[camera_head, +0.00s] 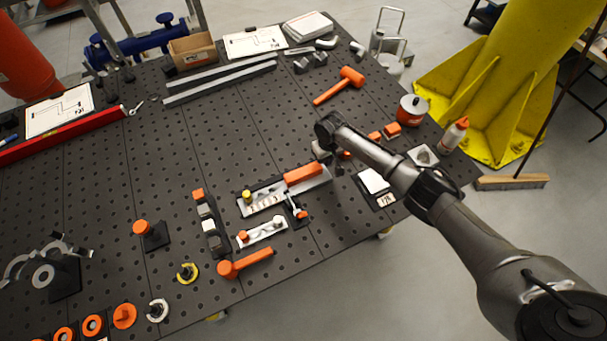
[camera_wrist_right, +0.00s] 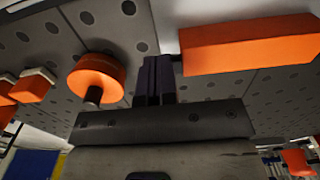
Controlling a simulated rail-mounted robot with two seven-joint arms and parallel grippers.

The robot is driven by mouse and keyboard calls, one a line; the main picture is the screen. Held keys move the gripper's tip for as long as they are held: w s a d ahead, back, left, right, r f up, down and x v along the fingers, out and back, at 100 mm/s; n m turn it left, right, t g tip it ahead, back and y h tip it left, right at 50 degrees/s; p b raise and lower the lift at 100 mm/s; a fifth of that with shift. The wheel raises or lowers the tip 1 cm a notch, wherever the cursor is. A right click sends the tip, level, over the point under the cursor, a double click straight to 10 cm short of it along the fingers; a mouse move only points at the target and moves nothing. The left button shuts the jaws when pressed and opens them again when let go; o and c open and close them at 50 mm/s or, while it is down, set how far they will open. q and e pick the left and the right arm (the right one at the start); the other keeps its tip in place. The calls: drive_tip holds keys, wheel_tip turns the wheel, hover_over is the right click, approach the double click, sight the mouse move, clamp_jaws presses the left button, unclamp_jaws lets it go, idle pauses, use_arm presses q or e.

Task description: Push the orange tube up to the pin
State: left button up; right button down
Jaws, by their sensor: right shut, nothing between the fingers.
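The orange tube (camera_head: 303,172), a long square-sided bar, lies on the right part of a pale metal tray (camera_head: 268,205). A short yellow-topped pin (camera_head: 247,196) stands at the tray's left end, with several small pale pieces between it and the tube. My right gripper (camera_head: 337,167) is low at the tube's right end, partly hidden by its own wrist. In the right wrist view its fingers (camera_wrist_right: 159,78) are shut and empty, close beside the end of the orange tube (camera_wrist_right: 250,43). I cannot tell whether they touch it. My left gripper is not in view.
A smaller tray (camera_head: 262,233) and an orange-handled tool (camera_head: 245,263) lie in front. A white card (camera_head: 375,182) and orange blocks (camera_head: 392,130) are right of the gripper. An orange mallet (camera_head: 340,86) lies behind.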

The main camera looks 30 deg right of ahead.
sight(302, 172)
drive_tip(key=shift+a+f, duration=0.1)
drive_tip(key=shift+a, duration=0.2)
idle(0.5)
drive_tip(key=shift+w+a+p, duration=0.15)
drive_tip(key=shift+a+p, duration=0.35)
drive_tip(key=shift+a, duration=0.65)
idle(0.4)
drive_tip(key=shift+w+a, duration=0.1)
drive_tip(key=shift+a, duration=0.75)
drive_tip(key=shift+w+a+p, duration=0.1)
drive_tip(key=shift+a+p, duration=0.3)
drive_tip(key=shift+a, duration=0.25)
drive_tip(key=shift+a, duration=0.3)
drive_tip(key=shift+w+a, duration=0.1)
drive_tip(key=shift+a, duration=0.75)
drive_tip(key=shift+a, duration=0.3)
idle(0.5)
